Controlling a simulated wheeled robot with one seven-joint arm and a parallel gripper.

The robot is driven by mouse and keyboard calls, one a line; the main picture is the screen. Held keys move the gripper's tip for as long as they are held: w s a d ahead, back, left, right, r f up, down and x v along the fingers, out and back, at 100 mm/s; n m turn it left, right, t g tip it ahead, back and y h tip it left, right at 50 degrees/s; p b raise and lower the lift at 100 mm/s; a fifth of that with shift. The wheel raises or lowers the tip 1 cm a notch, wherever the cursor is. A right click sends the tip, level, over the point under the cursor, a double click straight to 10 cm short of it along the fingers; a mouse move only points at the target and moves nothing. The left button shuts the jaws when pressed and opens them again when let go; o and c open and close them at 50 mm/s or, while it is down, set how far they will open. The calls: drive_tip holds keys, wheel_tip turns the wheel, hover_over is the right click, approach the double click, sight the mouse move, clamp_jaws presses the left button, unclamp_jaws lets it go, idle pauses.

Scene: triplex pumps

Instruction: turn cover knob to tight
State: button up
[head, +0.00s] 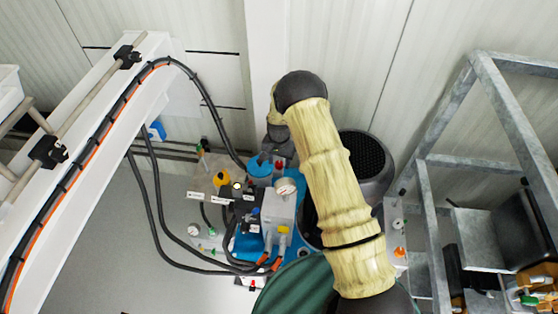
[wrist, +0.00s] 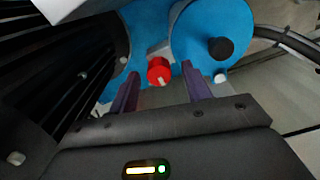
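A small red knob (wrist: 158,72) with a pale mark on its face shows in the wrist view, in front of blue pump parts. My gripper (wrist: 160,78) is open, with one purple finger left of the red knob and one right of it. Gaps show between the knob and both fingers. A rounded blue cover (wrist: 195,30) at the upper right carries a black knob (wrist: 220,48).
Black ribbed housing (wrist: 60,70) lies close on the left in the wrist view. In the head view, a pressure gauge (head: 286,186) and loose black hoses (head: 158,215) are left of my arm. A grey metal frame (head: 515,110) stands at the right.

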sight(279, 163)
wheel_tip(279, 163, up, 17)
drive_tip(key=shift+r, duration=0.2)
idle(0.5)
idle(0.3)
drive_tip(key=s+d+r+n+t, duration=0.15)
drive_tip(key=s+d+r, duration=0.25)
drive_tip(key=s, duration=0.5)
drive_tip(key=s+d+r+n, duration=0.2)
drive_tip(key=s+d+r, duration=0.2)
drive_tip(key=s, duration=0.5)
drive_tip(key=s+d+r+n+t, duration=0.1)
drive_tip(key=s+d+r, duration=0.25)
drive_tip(key=s, duration=0.55)
drive_tip(key=w+p+v, duration=0.2)
drive_tip(key=p+v, duration=0.9)
drive_tip(key=p, duration=0.1)
drive_tip(key=shift+w+d+r, duration=0.35)
drive_tip(key=shift+w+r, duration=0.05)
drive_tip(key=shift+w, duration=0.2)
